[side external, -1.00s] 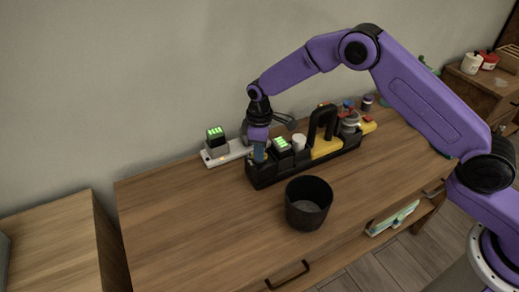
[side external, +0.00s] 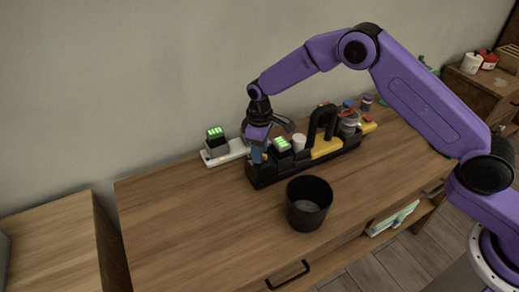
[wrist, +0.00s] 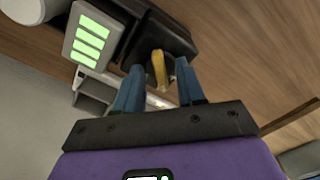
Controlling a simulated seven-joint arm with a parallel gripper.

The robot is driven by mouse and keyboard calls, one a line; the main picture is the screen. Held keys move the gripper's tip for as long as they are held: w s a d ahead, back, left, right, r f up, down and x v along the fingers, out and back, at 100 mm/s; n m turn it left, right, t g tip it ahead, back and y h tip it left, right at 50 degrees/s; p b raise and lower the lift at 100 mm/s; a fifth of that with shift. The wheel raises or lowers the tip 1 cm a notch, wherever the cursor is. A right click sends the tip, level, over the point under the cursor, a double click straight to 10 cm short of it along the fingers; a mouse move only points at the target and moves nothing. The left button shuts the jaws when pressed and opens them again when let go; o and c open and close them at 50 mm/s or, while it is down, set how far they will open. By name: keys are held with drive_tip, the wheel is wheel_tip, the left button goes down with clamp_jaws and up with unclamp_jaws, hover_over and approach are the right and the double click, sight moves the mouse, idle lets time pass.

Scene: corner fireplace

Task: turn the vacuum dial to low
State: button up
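The black vacuum unit (side external: 312,163) lies on the wooden cabinet top, with a yellow body section and a black loop handle. A narrow yellow piece (wrist: 158,70), apparently the dial, stands on its dark left end in the wrist view. My gripper (wrist: 158,88) is open, with one blue finger on each side of the yellow piece and visible gaps to it. In the side view my gripper (side external: 258,155) points down at the unit's left end. The dial's markings and pointer setting cannot be read.
A battery with green bars (side external: 282,145) sits on the unit beside my gripper. Another stands on a white charger strip (side external: 228,153) behind to the left. A dark cup (side external: 308,205) stands in front. The cabinet's left top is clear.

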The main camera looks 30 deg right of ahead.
wheel_tip(320, 180, up, 18)
drive_tip(key=shift+f, duration=0.25)
idle(0.6)
drive_tip(key=s+d+r+n, duration=0.1)
drive_tip(key=s+d, duration=0.2)
drive_tip(key=s, duration=0.7)
drive_tip(key=s+d+r+n, duration=0.1)
drive_tip(key=s+d, duration=0.3)
drive_tip(key=s, duration=0.5)
drive_tip(key=s+d+r+n, duration=0.1)
drive_tip(key=s+d+r, duration=0.15)
drive_tip(key=s, duration=0.75)
drive_tip(key=s+d+f, duration=0.3)
drive_tip(key=s+d, duration=0.6)
drive_tip(key=s, duration=0.1)
drive_tip(key=shift+s+f+n, duration=0.2)
drive_tip(key=shift+s+n, duration=0.05)
drive_tip(key=shift+n, duration=0.05)
